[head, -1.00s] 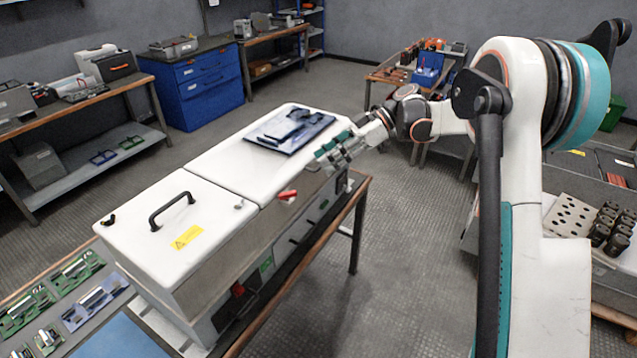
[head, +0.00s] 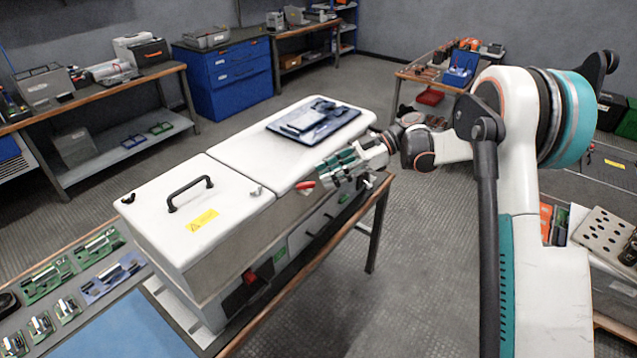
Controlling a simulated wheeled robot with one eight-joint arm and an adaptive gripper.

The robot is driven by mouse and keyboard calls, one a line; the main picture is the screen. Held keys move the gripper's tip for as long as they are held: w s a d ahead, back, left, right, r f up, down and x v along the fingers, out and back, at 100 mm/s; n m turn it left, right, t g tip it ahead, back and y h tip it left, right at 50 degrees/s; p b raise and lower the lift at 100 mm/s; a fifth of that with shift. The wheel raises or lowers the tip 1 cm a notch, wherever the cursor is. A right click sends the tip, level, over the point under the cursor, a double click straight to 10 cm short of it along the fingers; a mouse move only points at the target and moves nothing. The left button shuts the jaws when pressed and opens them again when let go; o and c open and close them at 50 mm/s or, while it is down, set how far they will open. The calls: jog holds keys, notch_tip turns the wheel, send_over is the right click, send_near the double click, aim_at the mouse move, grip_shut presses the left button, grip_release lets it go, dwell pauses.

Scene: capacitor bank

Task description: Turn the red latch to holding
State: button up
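The red latch (head: 305,186) is a small red handle on the upper front edge of the white cabinet (head: 240,215), near the seam between its two lid sections. My gripper (head: 327,174) is just to the right of and slightly above the latch in the picture, beside the cabinet's front edge. A small gap seems to remain between fingers and latch; contact cannot be judged for sure. The fingers overlap in this view, so their opening is unclear. A small metal catch (head: 256,191) sits on the lid left of the latch.
The lid carries a black handle (head: 190,194) and a dark tray with a device (head: 313,122). A red switch (head: 250,277) is on the cabinet front. A workbench with green and blue part trays (head: 113,276) is at lower left. Open floor (head: 420,270) lies right of the cabinet.

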aim_at(312, 182)
jog(key=shift+b+x, duration=0.3)
jog(key=shift+x, duration=1.55)
grip_shut()
